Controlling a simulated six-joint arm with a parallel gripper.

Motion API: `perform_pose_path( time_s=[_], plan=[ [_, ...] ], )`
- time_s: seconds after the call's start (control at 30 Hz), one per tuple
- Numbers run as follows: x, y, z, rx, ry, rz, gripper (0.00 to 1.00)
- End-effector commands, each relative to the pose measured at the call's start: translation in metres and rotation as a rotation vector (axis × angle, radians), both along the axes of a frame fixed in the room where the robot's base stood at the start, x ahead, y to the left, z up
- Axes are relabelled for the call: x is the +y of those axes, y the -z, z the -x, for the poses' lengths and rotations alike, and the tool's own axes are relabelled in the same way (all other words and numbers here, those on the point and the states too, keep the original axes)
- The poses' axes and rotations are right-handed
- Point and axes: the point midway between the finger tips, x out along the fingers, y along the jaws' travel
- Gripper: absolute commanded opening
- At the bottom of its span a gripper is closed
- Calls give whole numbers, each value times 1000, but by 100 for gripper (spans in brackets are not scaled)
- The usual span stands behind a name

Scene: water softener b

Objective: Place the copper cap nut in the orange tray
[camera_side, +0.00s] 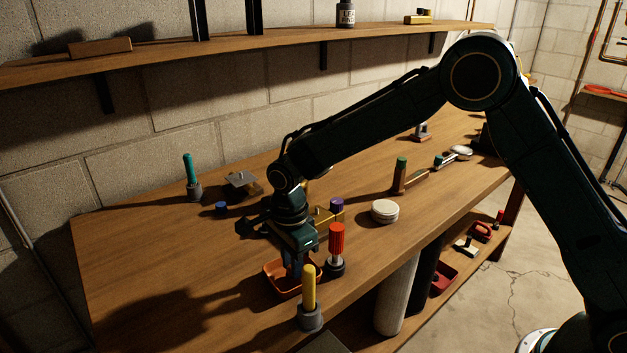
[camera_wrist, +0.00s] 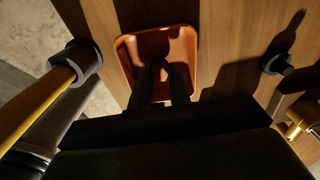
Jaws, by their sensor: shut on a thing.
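The orange tray (camera_side: 269,271) sits near the front edge of the workbench, and it also shows in the wrist view (camera_wrist: 128,58). My gripper (camera_side: 293,272) points down over the tray, with its fingertips at or inside the tray opening. In the wrist view my gripper (camera_wrist: 161,74) is shut on a small, dark, coppery thing, which I take to be the copper cap nut (camera_wrist: 159,67). It is mostly in shadow and partly hidden by the fingers. I cannot tell whether it touches the tray floor.
A yellow handle (camera_side: 309,287) and a red ribbed handle (camera_side: 337,240) stand upright in holders close to the tray's right. A teal handle (camera_side: 189,170), a blue cap (camera_side: 221,207) and a white round lid (camera_side: 385,211) stand farther off. The bench's left part is clear.

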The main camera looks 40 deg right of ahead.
Motion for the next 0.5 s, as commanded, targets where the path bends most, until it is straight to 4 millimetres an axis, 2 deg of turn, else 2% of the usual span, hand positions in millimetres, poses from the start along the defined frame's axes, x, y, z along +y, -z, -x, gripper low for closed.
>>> perform_pose_path(
  time_s=[0.1,0.5],
  plan=[
    [0,7,0,0,0,0,0],
    [0,10,0,0,0,0,0]
  ],
)
